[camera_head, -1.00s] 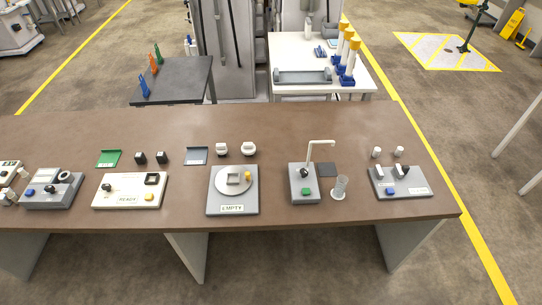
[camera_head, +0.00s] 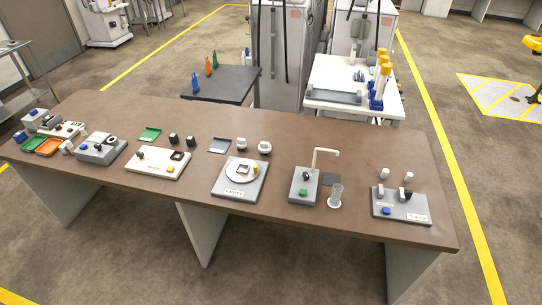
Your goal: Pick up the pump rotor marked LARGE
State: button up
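Two small white rotor-like pieces, a left one (camera_head: 241,143) and a right one (camera_head: 265,147), stand side by side on the brown table (camera_head: 330,226), behind a grey device (camera_head: 232,190) with a round white plate. That device carries a front label that seems to read EMPTY. No LARGE marking is legible, so I cannot tell which piece bears it. Two dark blocks (camera_head: 174,138) stand further left, and two small white cylinders (camera_head: 384,174) stand at the right. My gripper is not in view.
A grey-blue tray (camera_head: 219,146) and a green tray (camera_head: 150,135) lie on the table. A device with a tall white spout (camera_head: 316,158) stands right of the turntable device, beside a clear cylinder (camera_head: 336,194). Behind are a dark side table (camera_head: 225,84) and a white one (camera_head: 330,73).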

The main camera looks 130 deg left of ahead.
aim_at(264, 148)
jog(key=z, duration=0.05)
jog(key=i, duration=0.2)
jog(key=u, duration=3.75)
jog(key=i, duration=0.2)
jog(key=u, duration=0.4)
